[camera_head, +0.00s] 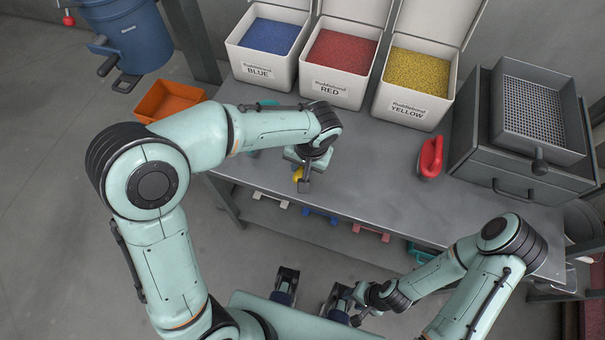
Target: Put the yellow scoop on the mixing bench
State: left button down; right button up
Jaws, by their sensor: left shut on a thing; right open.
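The mixing bench (375,165) is the grey metal table across the middle of the head view. My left gripper (302,178) is over its front part, pointing down, and is shut on the yellow scoop (297,174). Only a small yellow part of the scoop shows; the gripper hides the rest. I cannot tell whether the scoop touches the bench top. My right gripper (348,306) is open, low in front of the bench, and well away from the scoop.
White bins of blue (268,37), red (342,50) and yellow granules (416,70) line the back of the bench. A red-handled tool (430,158) lies at right, beside a grey sieve unit (520,165). An orange bin (168,101) is at left. Coloured handles show below the front edge.

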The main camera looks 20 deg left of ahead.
pick_arm(q)
notch_tip(320, 180, down, 5)
jog(key=shift+f, duration=0.1)
dwell(0.3)
jog(key=c, duration=0.9)
grip_release()
jog(key=shift+c, duration=0.2)
notch_tip(320, 180, up, 12)
jog(key=d, duration=0.2)
jog(key=shift+s+p, duration=0.35)
jog(key=shift+p, duration=0.1)
